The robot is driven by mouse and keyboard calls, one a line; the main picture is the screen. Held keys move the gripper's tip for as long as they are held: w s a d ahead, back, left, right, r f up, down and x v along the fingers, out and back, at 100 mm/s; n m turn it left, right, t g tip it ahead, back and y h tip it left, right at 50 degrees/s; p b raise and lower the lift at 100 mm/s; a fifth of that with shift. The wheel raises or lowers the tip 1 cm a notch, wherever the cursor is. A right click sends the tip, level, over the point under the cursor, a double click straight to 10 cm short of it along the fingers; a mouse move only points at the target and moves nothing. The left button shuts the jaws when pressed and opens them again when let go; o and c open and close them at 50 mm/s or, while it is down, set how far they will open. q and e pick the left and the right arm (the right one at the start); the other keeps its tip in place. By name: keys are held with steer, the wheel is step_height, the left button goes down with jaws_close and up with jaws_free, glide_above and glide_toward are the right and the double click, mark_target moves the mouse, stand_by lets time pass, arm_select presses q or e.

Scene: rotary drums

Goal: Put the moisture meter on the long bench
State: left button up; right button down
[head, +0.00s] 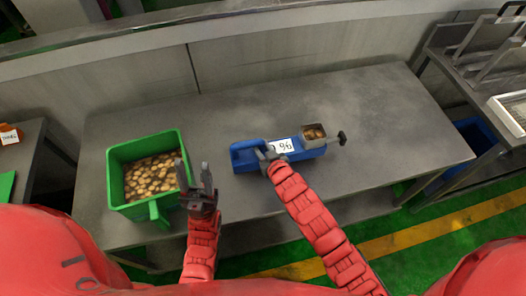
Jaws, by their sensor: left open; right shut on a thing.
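The blue moisture meter (312,153) has a white label, a small cup of brown pieces and a dark knob at its right end. It is over the middle of the long grey bench (370,115); I cannot tell whether it touches the top. My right gripper (267,154) is shut on the meter near its left part, and the fingers partly hide it. My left gripper (194,178) is open and empty, upright by the right side of the green bin.
A green bin (181,142) full of brown pieces stands on the bench's left part. A grey side table (20,165) is at the left, and a rack with a white tray (512,112) at the right. The bench's right part is clear.

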steer(key=shift+f+p, duration=0.7)
steer(key=shift+f, duration=1.2)
steer(key=shift+f, duration=0.15)
steer(key=c, duration=0.6)
jaws_free()
